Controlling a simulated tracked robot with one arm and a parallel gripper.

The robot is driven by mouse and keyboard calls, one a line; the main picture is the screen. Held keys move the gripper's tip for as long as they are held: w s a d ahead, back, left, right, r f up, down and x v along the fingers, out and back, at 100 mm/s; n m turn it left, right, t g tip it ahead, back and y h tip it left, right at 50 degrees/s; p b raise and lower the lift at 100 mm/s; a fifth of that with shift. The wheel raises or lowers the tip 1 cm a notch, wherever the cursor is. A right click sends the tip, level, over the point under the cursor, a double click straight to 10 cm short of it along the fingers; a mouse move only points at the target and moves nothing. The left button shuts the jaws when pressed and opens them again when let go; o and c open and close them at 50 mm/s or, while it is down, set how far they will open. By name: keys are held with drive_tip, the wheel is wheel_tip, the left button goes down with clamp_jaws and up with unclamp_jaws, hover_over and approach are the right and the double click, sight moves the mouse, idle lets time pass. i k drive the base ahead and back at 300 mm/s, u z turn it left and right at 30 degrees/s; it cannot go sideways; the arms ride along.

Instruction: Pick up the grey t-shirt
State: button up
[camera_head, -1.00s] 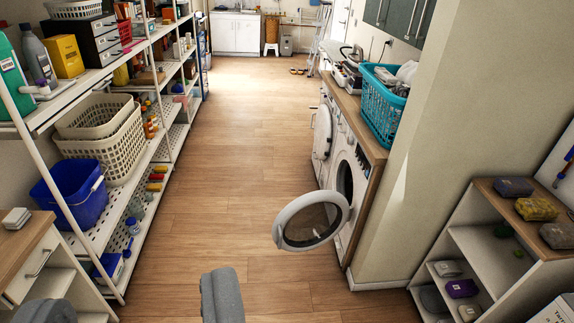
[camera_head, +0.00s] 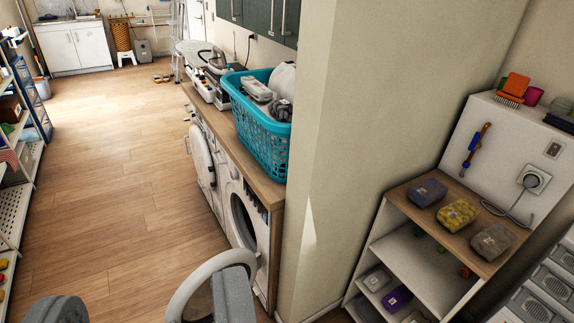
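A grey folded bundle (camera_head: 492,242), which looks like cloth, lies on the wooden top of the low shelf unit at the right. I cannot tell for sure that it is the t-shirt. Beside it lie a yellow bundle (camera_head: 457,215) and a dark blue-grey bundle (camera_head: 427,192). In the compartments below are a purple item (camera_head: 396,298) and pale grey items (camera_head: 377,279). My gripper (camera_head: 145,308) shows two grey fingers at the bottom left, spread wide with nothing between them. It is well to the left of the bundles and apart from them.
An open washing machine door (camera_head: 200,285) is close by the right finger. A wall end (camera_head: 335,150) stands between the washers and the low shelf unit (camera_head: 385,215). A teal laundry basket (camera_head: 262,140) sits on the counter. The wooden floor (camera_head: 120,190) at the left is clear.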

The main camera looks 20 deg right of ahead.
sight(490, 242)
drive_tip(key=z, duration=0.5)
drive_tip(key=i, duration=0.95)
drive_tip(key=z, duration=1.15)
drive_tip(key=i, duration=0.5)
drive_tip(key=z, duration=0.15)
drive_tip(key=k, duration=0.95)
drive_tip(key=z, duration=0.2)
drive_tip(key=i, duration=0.9)
drive_tip(key=u, duration=0.1)
